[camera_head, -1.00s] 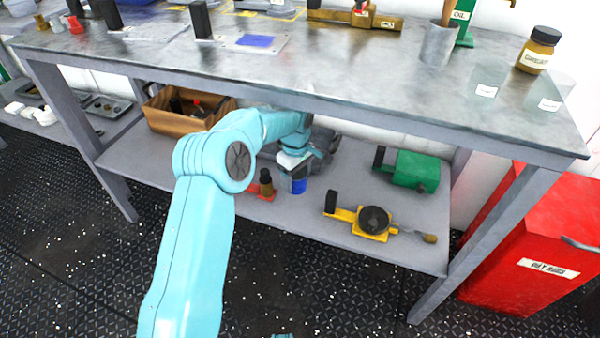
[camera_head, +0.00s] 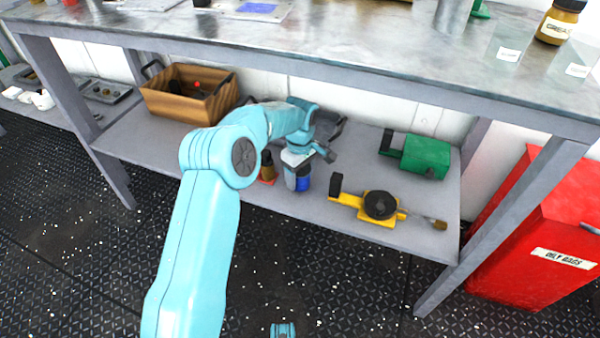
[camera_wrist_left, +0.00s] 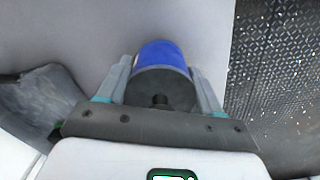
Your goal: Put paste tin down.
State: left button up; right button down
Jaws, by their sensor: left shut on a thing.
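The paste tin, blue with a grey end (camera_head: 303,183), is at the lower shelf (camera_head: 235,187) of the workbench. My left gripper (camera_head: 297,172) reaches in under the bench top and is shut on the tin. In the left wrist view, the tin (camera_wrist_left: 158,55) lies between the two fingers of my left gripper (camera_wrist_left: 162,80), with the pale shelf surface behind it. I cannot tell whether the tin touches the shelf.
A small dark-capped bottle (camera_head: 267,165) stands just left of the tin. A yellow tool (camera_head: 380,207) lies to the right, with a green tool (camera_head: 425,155) behind it. A wooden crate (camera_head: 185,97) is at left. The bench top (camera_head: 340,55) overhangs the shelf.

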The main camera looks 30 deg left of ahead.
pick_arm(q)
jog(key=shift+f, duration=0.65)
pick_arm(e)
jog(key=shift+f, duration=0.3)
pick_arm(q)
jog(key=o, duration=1.4)
pick_arm(e)
jog(key=shift+w, duration=0.15)
pick_arm(q)
jog(key=shift+r, duration=0.3)
notch_tip(320, 180, up, 7)
jog(key=p, duration=0.3)
pick_arm(e)
jog(key=shift+g, duration=0.3)
jog(key=s+r, duration=0.2)
jog(key=r, duration=0.1)
jog(key=shift+s+a+r, duration=0.1)
jog(key=shift+a+r, duration=0.1)
jog(key=shift+r, duration=0.05)
pick_arm(q)
jog(key=shift+f, duration=0.1)
